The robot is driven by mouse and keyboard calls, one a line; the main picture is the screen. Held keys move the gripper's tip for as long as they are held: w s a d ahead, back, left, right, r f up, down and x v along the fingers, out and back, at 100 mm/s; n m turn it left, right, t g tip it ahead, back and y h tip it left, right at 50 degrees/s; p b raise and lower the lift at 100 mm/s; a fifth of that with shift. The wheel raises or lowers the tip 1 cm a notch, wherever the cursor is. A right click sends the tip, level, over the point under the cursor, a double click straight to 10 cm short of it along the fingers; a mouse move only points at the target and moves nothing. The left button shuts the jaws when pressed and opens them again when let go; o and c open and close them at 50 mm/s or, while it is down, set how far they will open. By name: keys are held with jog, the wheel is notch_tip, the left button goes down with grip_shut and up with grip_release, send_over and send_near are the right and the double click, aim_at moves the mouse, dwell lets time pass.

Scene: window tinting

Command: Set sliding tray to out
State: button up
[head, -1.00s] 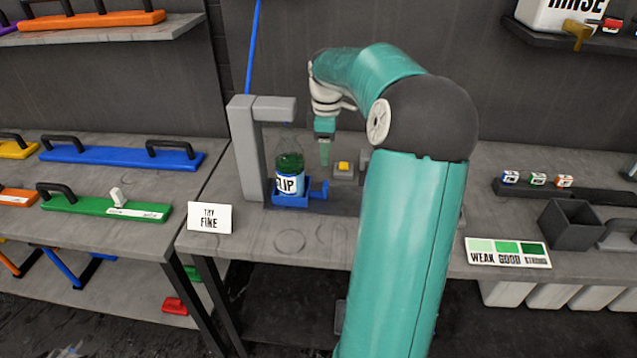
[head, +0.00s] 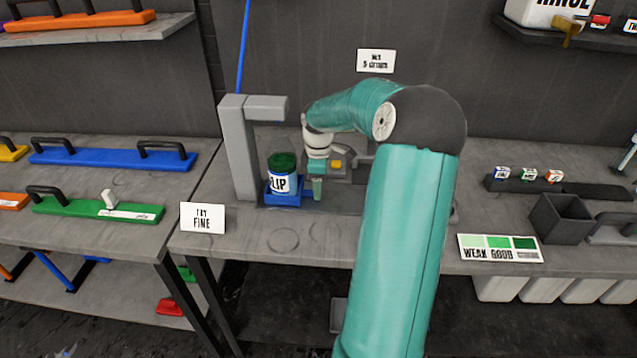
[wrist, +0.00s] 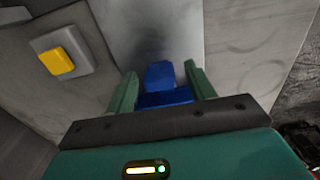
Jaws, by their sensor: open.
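The sliding tray (head: 272,197) is blue and sits at the foot of a grey stand, holding a green-topped bottle (head: 283,181) labelled "SLIP". The tray's blue handle (wrist: 160,76) shows in the wrist view between my two green fingers. My gripper (head: 317,190) points down just right of the bottle, at the tray's handle side; it also shows in the wrist view (wrist: 160,70). It is open, with a finger on each side of the handle and visible gaps. In the head view my fingers hide most of the handle.
A grey upright post with an overhanging top (head: 238,145) stands left of the tray. A yellow button (head: 336,164) on a grey block is close behind my gripper. The "TRY FINE" card (head: 203,217) stands at the front left.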

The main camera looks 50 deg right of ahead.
grip_shut()
jog(key=s+d, duration=0.2)
jog(key=s, duration=0.1)
jog(key=s+d, duration=0.6)
jog(key=s, duration=0.1)
jog(key=shift+s+d, duration=0.1)
jog(key=shift+c, duration=0.5)
grip_release()
jog(key=shift+o, duration=0.5)
notch_tip(320, 180, up, 14)
